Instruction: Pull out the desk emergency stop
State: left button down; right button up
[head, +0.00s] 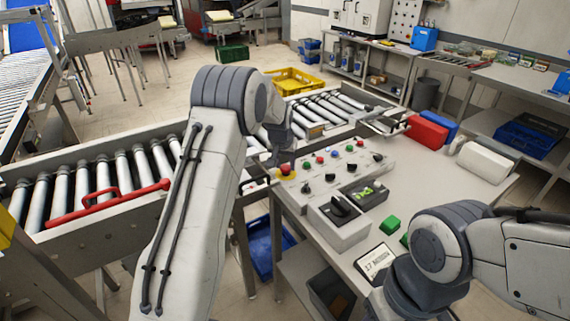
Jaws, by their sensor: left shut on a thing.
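The desk emergency stop (286,171) is a red mushroom button on a yellow base, at the left end of the sloped control panel (326,197) on the desk. My left arm comes in from the left and bends down at the wrist. My left gripper (281,160) is at the emergency stop and shut on its red head. The fingers are small and partly hidden by my wrist, and how far the button stands out is too small to tell. My right arm is at the lower right, but its gripper is out of view.
The panel carries several knobs and coloured buttons. A grey switch box (338,225), green block (390,225) and sign card (375,260) are on the desk. Red (427,131) and white (485,161) boxes stand at its back right. A roller conveyor (92,183) with a red handle lies left.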

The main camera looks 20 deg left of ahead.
pick_arm(q)
jog(key=shift+r, duration=0.6)
jog(key=shift+c, duration=2)
grip_release()
jog(key=shift+w+f, duration=0.1)
jog(key=b+v, duration=0.2)
jog(key=v, duration=0.8)
jog(key=shift+r, duration=0.2)
